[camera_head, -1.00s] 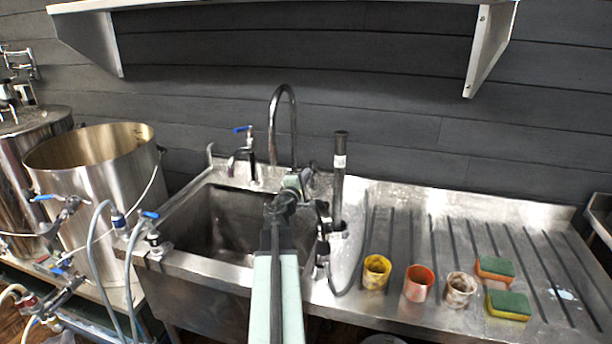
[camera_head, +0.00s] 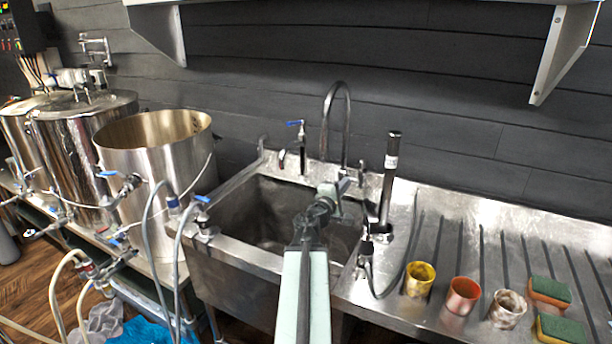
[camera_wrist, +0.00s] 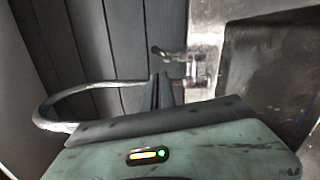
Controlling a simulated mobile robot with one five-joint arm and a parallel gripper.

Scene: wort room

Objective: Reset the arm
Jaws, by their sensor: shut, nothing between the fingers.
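My gripper (camera_head: 343,187) is at the end of my outstretched arm, over the back part of the steel sink (camera_head: 232,283). In the wrist view its two dark fingers (camera_wrist: 162,90) are together with nothing between them. The curved faucet (camera_head: 347,110) rises just behind my gripper in the head view. I cannot tell whether they touch. The wrist view also shows the faucet's curved pipe (camera_wrist: 48,112) at the left.
A yellow cup (camera_head: 419,280), an orange cup (camera_head: 462,296), a stained whitish cup (camera_head: 507,309) and two green-topped sponges (camera_head: 549,291) stand on the drainboard at the right. Steel kettles (camera_head: 160,190) and hoses (camera_head: 152,235) are at the left. A shelf bracket (camera_head: 556,55) hangs above.

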